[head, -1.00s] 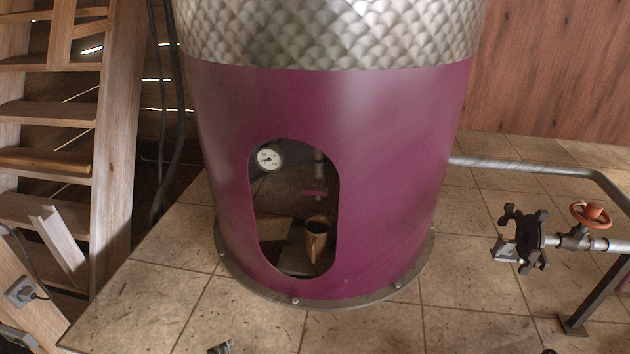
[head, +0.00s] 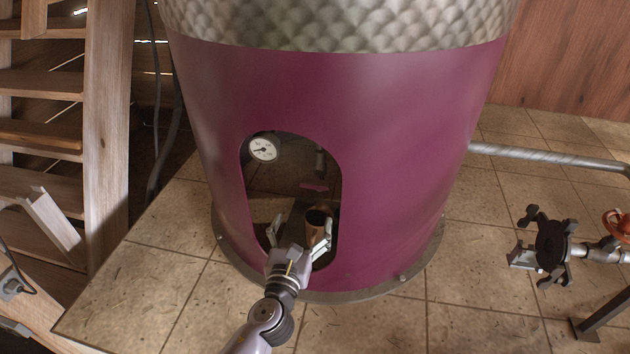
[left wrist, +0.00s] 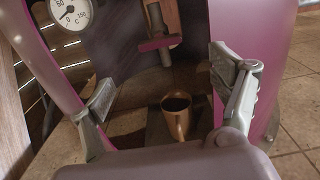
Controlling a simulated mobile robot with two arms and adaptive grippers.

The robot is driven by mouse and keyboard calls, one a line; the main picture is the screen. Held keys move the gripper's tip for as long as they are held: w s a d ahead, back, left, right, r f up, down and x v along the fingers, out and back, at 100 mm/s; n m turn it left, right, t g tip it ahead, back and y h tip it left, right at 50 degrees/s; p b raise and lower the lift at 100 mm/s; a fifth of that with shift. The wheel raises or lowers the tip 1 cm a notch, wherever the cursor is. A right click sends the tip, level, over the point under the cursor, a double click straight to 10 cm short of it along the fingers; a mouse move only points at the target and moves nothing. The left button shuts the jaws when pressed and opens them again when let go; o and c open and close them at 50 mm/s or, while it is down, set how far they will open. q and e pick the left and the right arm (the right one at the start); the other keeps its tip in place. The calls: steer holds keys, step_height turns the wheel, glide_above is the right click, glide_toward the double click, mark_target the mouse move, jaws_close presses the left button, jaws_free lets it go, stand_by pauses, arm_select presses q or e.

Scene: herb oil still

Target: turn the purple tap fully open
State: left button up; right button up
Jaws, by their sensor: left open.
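The purple tap (head: 314,187) shows as a small bar under a vertical pipe, inside the arched opening of the purple still. In the left wrist view the tap (left wrist: 155,44) lies crosswise on the grey pipe, at the top middle. My left gripper (head: 302,229) is at the lower part of the opening, its fingers spread and empty. In the left wrist view its fingertips (left wrist: 165,84) stand on either side, below the tap and apart from it. A copper cup (left wrist: 179,119) stands upright below the tap. My right gripper is out of view.
The still's purple wall (head: 400,170) surrounds the opening. A dial gauge (head: 263,149) sits inside at upper left. A black hand wheel (head: 550,245) and a red valve (head: 617,224) stand on pipework at right. Wooden stairs (head: 40,135) are at left.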

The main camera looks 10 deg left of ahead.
arm_select(q)
glide_toward(314, 188)
steer(key=w, duration=0.7)
steer(key=shift+w+r, duration=0.1)
steer(key=shift+w, duration=1.95)
steer(key=c, duration=1.2)
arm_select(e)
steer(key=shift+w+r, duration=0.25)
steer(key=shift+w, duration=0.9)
